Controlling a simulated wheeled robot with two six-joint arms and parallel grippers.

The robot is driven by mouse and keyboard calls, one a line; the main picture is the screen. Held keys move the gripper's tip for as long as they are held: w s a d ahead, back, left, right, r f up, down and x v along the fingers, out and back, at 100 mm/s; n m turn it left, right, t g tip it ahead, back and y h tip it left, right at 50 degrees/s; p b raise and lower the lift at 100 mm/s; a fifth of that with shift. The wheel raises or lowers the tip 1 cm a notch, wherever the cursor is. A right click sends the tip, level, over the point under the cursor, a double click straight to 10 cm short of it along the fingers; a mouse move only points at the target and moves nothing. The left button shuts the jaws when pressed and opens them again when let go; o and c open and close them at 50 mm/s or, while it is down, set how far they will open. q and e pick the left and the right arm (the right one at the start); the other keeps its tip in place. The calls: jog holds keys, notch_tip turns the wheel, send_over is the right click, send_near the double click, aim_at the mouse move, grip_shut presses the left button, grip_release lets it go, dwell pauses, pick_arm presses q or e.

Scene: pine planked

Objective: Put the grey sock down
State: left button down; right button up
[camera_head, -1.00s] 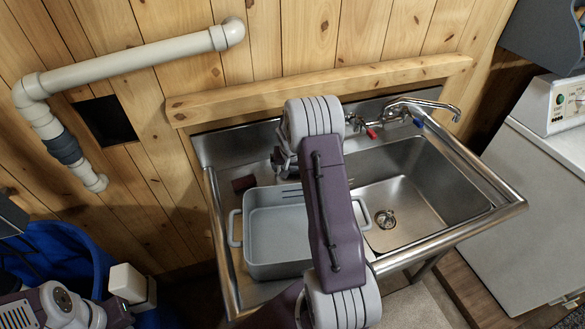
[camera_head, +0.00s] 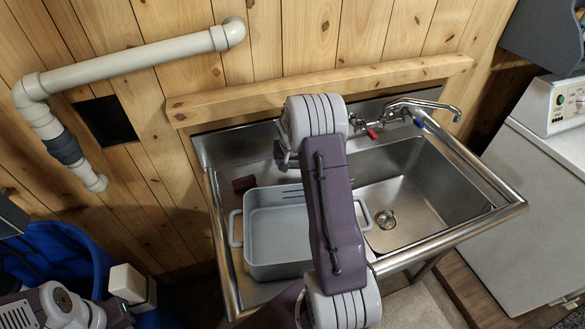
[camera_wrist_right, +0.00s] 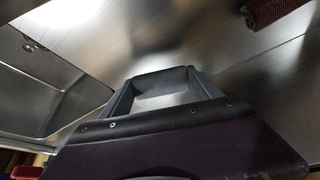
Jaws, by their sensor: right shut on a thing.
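My right gripper (camera_wrist_right: 165,92) is shut on the grey sock (camera_wrist_right: 167,79), a small dark-grey piece between its fingers in the right wrist view. It is over the bare metal of the sink unit (camera_wrist_right: 240,70); I cannot tell whether the sock touches the metal. In the head view my right arm reaches up across the sink unit, and the gripper (camera_head: 284,152) is mostly hidden behind its wrist, near the back edge. The sock cannot be made out there.
A grey tub (camera_head: 275,228) with side handles stands on the sink's left part. The sink basin (camera_head: 405,195) at right is empty, below the faucet (camera_head: 425,105). A blue bin (camera_head: 60,255) stands at left.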

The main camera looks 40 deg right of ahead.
jog(key=s+d+r, duration=0.4)
jog(key=d+r, duration=0.4)
jog(key=d, duration=0.3)
jog(key=shift+s+r, duration=0.1)
